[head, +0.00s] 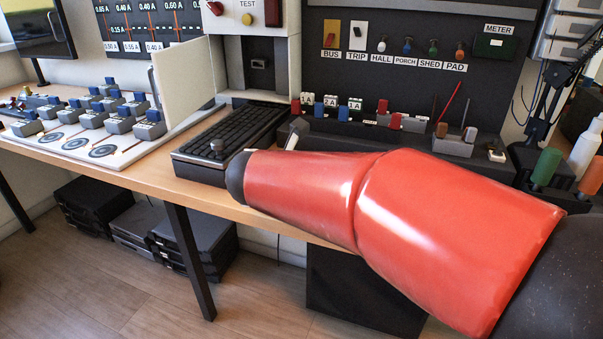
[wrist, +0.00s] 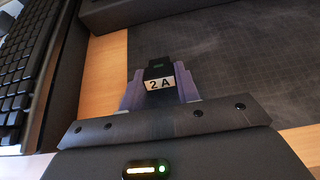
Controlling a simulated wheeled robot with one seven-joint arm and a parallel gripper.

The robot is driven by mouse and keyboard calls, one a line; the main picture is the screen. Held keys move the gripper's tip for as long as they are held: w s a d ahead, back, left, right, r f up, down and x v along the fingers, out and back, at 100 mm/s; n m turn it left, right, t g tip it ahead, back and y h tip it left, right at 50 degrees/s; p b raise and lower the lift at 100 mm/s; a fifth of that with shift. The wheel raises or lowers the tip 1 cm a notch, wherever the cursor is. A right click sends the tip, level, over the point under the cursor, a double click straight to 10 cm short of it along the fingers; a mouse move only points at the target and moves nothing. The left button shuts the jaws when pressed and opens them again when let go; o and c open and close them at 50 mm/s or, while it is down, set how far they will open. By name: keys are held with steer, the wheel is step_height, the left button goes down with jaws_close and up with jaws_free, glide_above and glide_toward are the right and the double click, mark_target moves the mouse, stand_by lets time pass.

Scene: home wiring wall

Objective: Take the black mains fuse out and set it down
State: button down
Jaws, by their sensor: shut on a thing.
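A black fuse (wrist: 159,68) with a white "2 A" label is held between the purple fingers of my gripper (wrist: 160,92) in the wrist view. The gripper is shut on it. Below or behind it lie a dark gridded mat (wrist: 235,60) and bare wooden bench top (wrist: 108,65). I cannot tell how far the fuse is above the bench, or whether it touches. In the head view my red arm hides the gripper and the fuse.
A black keyboard (head: 232,135) lies left of my arm. Behind the arm are small red, white and blue fuses (head: 331,101) below a row of labelled switches (head: 407,46). A tool holder (head: 453,146) stands right. A board of blue-topped blocks (head: 90,135) is far left.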

steer(key=c, duration=0.9)
jaws_free()
steer(key=shift+c, duration=0.2)
steer(key=v, duration=0.7)
steer(key=shift+s+r, duration=0.15)
steer(key=shift+s, duration=0.1)
steer(key=shift+s+a, duration=0.1)
steer(key=shift+s, duration=0.1)
